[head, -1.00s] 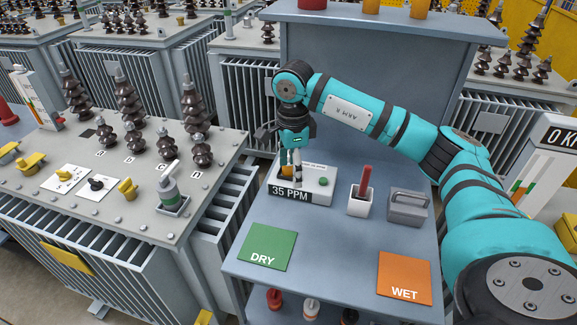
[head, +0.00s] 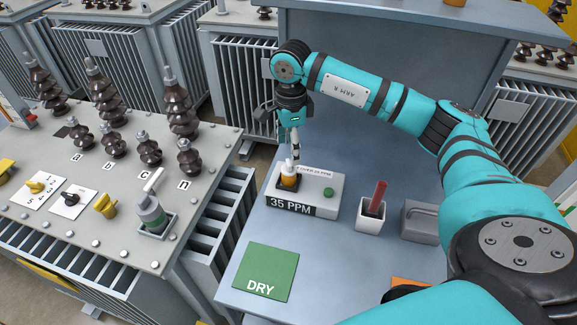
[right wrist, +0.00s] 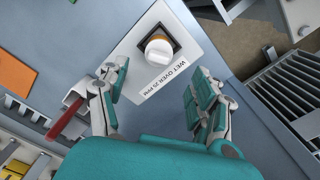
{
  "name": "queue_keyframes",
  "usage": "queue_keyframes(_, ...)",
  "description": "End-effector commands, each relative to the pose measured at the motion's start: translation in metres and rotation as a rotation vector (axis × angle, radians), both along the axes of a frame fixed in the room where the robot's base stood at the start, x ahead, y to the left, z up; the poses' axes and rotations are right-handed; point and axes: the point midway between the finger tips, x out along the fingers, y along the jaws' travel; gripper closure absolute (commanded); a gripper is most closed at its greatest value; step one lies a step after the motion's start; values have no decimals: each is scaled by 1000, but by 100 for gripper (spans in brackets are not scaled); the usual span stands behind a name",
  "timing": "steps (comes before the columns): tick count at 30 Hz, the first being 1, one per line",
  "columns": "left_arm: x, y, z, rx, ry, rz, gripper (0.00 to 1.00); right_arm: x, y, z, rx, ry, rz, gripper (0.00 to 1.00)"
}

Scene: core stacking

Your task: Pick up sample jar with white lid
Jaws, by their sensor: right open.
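The sample jar has an amber body and a white lid (head: 289,168). It stands upright in the dark square well of the grey tester marked 35 PPM (head: 325,190). In the right wrist view the white lid (right wrist: 158,50) shows from above, beyond the fingertips. My right gripper (head: 289,150) is above the jar, fingers pointing down, apart from it. In the right wrist view its fingers (right wrist: 157,85) are spread wide with nothing between them. My left gripper is not in view.
A green DRY mat (head: 266,268) lies at the bench front. A white holder (head: 370,220) with a red stick stands right of the tester, beside a grey box (head: 420,222). An orange mat (right wrist: 15,65) shows in the right wrist view. A transformer (head: 60,215) borders the bench.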

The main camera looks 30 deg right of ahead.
Motion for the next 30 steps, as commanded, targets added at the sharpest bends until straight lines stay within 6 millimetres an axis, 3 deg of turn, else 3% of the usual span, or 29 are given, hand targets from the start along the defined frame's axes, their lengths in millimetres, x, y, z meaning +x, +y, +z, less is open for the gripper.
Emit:
queue_keyframes(6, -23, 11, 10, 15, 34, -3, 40, -1, 0, -34, 0, 4, -1, 35)
queue_keyframes(10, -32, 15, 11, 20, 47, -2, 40, 0, 0, -44, 0, 0, 0, 35)
queue_keyframes(21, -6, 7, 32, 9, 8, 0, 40, 3, 3, -90, 2, 2, 0, 35)
queue_keyframes(30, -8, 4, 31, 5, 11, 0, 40, 3, 3, -97, 0, 0, 0, 35)
